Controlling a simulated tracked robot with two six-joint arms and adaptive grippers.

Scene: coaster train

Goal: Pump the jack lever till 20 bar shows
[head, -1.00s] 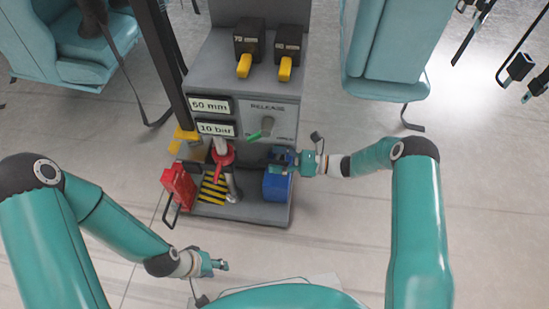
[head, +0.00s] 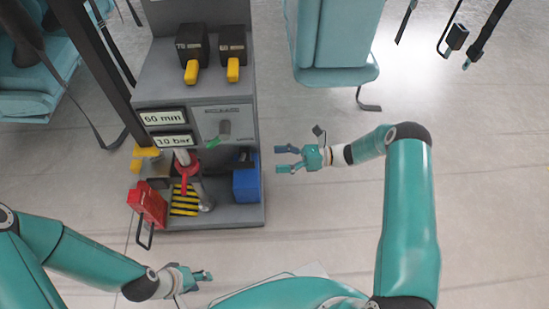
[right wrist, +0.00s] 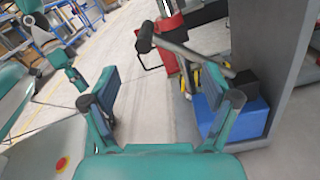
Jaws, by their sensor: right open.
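The jack lever (right wrist: 190,52) is a dark bar with a thick end, rising from a black block on the blue pump box (right wrist: 240,120) in the right wrist view. The blue box also shows in the head view (head: 247,185), at the right of the grey stand's base. The lower display (head: 173,141) seems to read 10 bar, the upper one (head: 163,118) 60 mm. My right gripper (head: 281,158) is open and empty, to the right of the blue box and apart from it. My left gripper (head: 208,276) is low in front of the stand; its fingers are too small to judge.
A teal seat (head: 335,45) stands behind right.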

